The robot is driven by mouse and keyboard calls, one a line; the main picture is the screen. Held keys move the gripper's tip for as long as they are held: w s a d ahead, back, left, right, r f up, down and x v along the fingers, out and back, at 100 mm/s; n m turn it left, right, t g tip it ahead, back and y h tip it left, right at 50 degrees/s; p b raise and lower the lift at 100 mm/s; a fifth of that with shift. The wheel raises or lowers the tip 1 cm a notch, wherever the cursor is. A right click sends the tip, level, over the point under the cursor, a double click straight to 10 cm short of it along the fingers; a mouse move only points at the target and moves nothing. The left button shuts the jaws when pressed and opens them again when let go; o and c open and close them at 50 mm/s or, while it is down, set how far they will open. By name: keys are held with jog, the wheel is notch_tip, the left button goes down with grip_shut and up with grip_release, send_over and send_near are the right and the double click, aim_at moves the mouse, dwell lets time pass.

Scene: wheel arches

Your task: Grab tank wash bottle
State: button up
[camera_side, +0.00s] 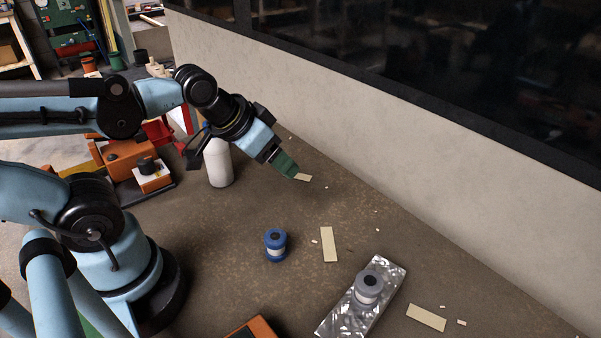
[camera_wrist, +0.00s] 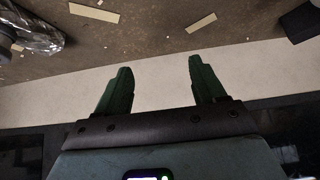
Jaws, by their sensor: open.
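A white bottle (camera_side: 218,163) stands upright on the brown work surface in the side view, behind and left of my gripper. Part of its top is hidden by my wrist. My gripper (camera_side: 292,172) has green fingers and hangs over the surface near the pale wall, to the right of the bottle. In the wrist view my gripper (camera_wrist: 159,63) has its fingers spread apart with nothing between them. The bottle does not show in the wrist view.
A blue round container (camera_side: 275,245) and a grey one (camera_side: 368,287) on a foil sheet (camera_side: 345,318) are nearer the camera. Pale strips (camera_side: 328,244) lie scattered. An orange machine (camera_side: 125,160) stands left of the bottle. A pale wall (camera_side: 400,160) bounds the right side.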

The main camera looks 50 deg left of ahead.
jog(key=n+g+y, duration=0.5)
jog(key=n+y, duration=0.8)
jog(key=n, duration=0.3)
send_over(217, 153)
jog(key=d, duration=0.2)
jog(key=shift+r+x, duration=0.1)
jog(key=shift+x, duration=1.15)
jog(key=shift+r+x, duration=0.15)
jog(key=shift+x, duration=1.1)
jog(key=shift+w+a, duration=0.1)
jog(key=shift+w, duration=0.05)
grip_shut()
